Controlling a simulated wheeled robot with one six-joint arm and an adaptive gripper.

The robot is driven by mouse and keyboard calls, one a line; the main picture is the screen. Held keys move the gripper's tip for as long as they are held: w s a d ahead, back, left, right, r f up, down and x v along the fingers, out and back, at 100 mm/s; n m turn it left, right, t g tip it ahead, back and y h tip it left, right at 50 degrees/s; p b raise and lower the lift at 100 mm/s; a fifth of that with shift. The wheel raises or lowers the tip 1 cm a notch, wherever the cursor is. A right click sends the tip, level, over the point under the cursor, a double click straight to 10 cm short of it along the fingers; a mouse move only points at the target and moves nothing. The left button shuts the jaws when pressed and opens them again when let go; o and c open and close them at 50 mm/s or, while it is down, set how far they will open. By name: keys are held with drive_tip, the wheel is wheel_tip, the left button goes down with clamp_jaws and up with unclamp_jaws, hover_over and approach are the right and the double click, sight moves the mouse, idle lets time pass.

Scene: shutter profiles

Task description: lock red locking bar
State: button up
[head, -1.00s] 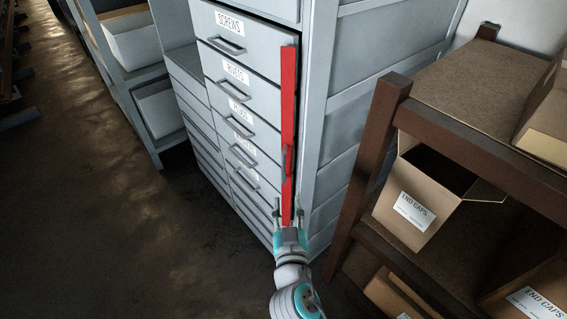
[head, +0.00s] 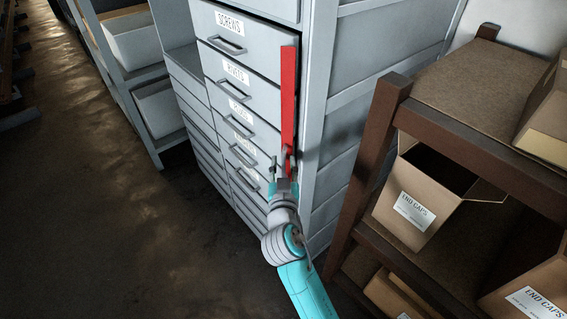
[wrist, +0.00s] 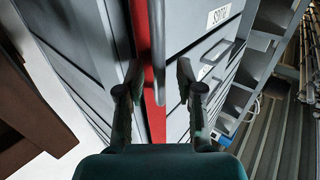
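The red locking bar (head: 288,95) runs upright along the right front edge of the grey drawer cabinet (head: 318,95). My gripper (head: 281,160) is at the lower part of the bar and hides what lies behind it, including most of the bar's handle. In the wrist view the bar (wrist: 155,70) passes between the two fingers of my gripper (wrist: 158,72). The fingers are apart, with a gap to the bar on each side. I cannot tell whether either fingertip touches the handle.
Labelled drawers (head: 237,72) with pull handles sit left of the bar. A brown shelf (head: 385,130) with cardboard boxes (head: 425,195) stands close on the right. Shelving with white bins (head: 130,38) is at the left. The dark floor (head: 90,200) at the left is clear.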

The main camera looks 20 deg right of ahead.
drive_tip(key=shift+w+d, duration=0.1)
drive_tip(key=shift+w, duration=0.25)
clamp_jaws()
drive_tip(key=shift+w+m+h, duration=0.1)
drive_tip(key=shift+m+h, duration=0.2)
drive_tip(key=shift+h, duration=0.1)
drive_tip(key=shift+w+a+m+g+h, duration=0.15)
drive_tip(key=shift+w+m+g+h, duration=0.3)
drive_tip(key=shift+m+g+h, duration=0.9)
drive_tip(key=shift+w+a+m+g+h, duration=0.1)
drive_tip(key=shift+w+m+g+h, duration=0.3)
drive_tip(key=shift+m+g+h, duration=0.9)
drive_tip(key=shift+w+a+m+g+h, duration=0.15)
drive_tip(key=shift+w+m+g+h, duration=0.3)
drive_tip(key=shift+m+g+h, duration=0.9)
drive_tip(key=shift+n+h, duration=0.3)
drive_tip(key=shift+h, duration=0.1)
drive_tip(key=shift+t, duration=0.3)
